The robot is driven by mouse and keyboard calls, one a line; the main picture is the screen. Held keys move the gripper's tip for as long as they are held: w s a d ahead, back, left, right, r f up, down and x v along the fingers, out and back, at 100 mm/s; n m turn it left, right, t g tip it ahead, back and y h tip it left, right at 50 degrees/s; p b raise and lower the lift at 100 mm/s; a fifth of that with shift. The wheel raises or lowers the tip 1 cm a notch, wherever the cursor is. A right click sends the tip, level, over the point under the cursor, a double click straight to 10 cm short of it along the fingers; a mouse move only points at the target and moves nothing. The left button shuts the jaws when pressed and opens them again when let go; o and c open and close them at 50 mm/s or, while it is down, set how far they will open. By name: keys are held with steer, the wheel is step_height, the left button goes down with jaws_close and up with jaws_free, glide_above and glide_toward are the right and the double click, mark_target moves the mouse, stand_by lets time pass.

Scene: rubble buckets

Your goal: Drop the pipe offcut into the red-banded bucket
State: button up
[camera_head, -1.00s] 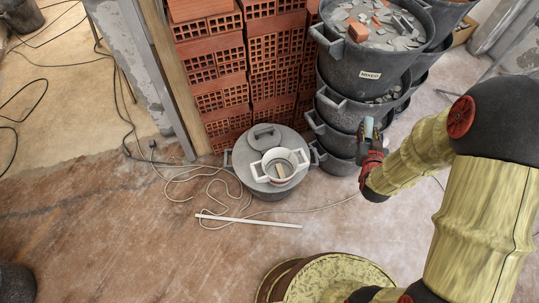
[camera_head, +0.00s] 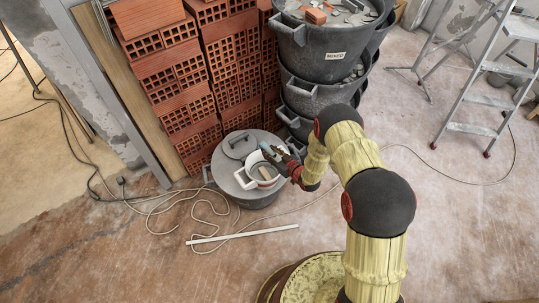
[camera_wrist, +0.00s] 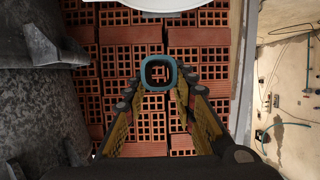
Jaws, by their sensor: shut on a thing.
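My gripper (camera_head: 285,158) is shut on the pipe offcut (camera_head: 267,148), a short grey-blue piece. In the wrist view my gripper (camera_wrist: 158,92) holds the pipe offcut (camera_wrist: 158,72) end-on, showing a hollow, rounded-square opening. A small white bucket with handles (camera_head: 244,180) stands on a lidded grey bucket (camera_head: 232,157), with pale pieces inside. My gripper and the offcut overlap its upper right side in the head view. Its white rim (camera_wrist: 150,4) shows at the top edge of the wrist view. I cannot make out a red band on any bucket.
Stacked dark buckets (camera_head: 325,68), the top one labelled MIXED and full of rubble, stand behind my gripper. Hollow red bricks (camera_head: 160,70) are piled at the back left. A white strip (camera_head: 243,235) and cables lie on the floor. A stepladder (camera_head: 485,80) stands far right.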

steer(key=shift+a+f, duration=0.2)
steer(key=shift+f, duration=0.35)
step_height(320, 180, down, 6)
steer(key=b, duration=0.3)
steer(key=shift+r+b, duration=0.15)
steer(key=shift+b, duration=0.15)
steer(key=o, duration=1.1)
steer(key=shift+s+d, duration=0.1)
steer(key=v, duration=1.2)
steer(key=shift+d, duration=0.1)
